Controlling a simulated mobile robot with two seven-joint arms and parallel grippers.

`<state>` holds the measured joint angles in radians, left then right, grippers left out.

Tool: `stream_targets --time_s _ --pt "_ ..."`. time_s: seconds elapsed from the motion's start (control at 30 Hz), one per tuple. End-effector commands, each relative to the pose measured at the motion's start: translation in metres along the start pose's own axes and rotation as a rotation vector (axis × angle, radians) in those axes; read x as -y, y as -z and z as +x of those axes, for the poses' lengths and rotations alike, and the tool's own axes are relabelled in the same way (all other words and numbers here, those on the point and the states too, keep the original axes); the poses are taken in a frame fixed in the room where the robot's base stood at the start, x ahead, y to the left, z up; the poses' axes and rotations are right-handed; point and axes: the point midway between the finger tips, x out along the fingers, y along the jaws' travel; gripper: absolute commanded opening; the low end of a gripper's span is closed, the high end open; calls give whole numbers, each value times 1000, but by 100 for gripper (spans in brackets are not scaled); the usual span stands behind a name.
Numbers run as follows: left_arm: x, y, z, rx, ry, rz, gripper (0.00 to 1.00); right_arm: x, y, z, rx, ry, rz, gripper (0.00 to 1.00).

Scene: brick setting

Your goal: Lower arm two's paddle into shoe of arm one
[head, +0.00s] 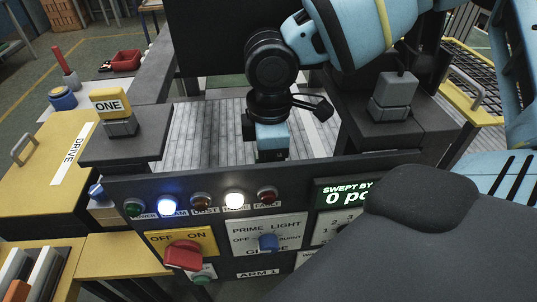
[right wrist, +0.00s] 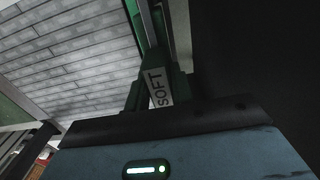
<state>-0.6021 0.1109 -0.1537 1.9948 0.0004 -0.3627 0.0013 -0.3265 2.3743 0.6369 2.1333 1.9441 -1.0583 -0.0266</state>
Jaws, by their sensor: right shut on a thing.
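My right gripper (head: 272,154) points down over pale slats behind the control panel, and its tips are mostly hidden by the panel edge. In the right wrist view its blue body (right wrist: 185,152) is at the bottom. It is shut on a dark narrow piece marked SOFT (right wrist: 157,88), with green edges above it. Most of this piece is hidden. The panel (head: 225,270) is marked ARM 1. I cannot tell the paddle or the shoe apart for certain. My left gripper is not in view.
A yellow block marked ONE (head: 111,103) stands on a dark ledge at left. A grey block with a cable (head: 392,95) stands at right. Pale slats (head: 205,133) lie open left of the gripper.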

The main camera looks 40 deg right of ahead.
Motion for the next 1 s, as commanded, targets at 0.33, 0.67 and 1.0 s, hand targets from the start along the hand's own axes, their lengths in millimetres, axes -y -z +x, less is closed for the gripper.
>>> stream_targets --time_s 0.33,0.67,1.0 --pt "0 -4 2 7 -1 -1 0 0 0 5 -1 -1 0 29" --pt "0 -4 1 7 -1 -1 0 0 0 5 0 0 0 49" --pt "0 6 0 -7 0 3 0 -1 0 -7 -3 -5 0 49"
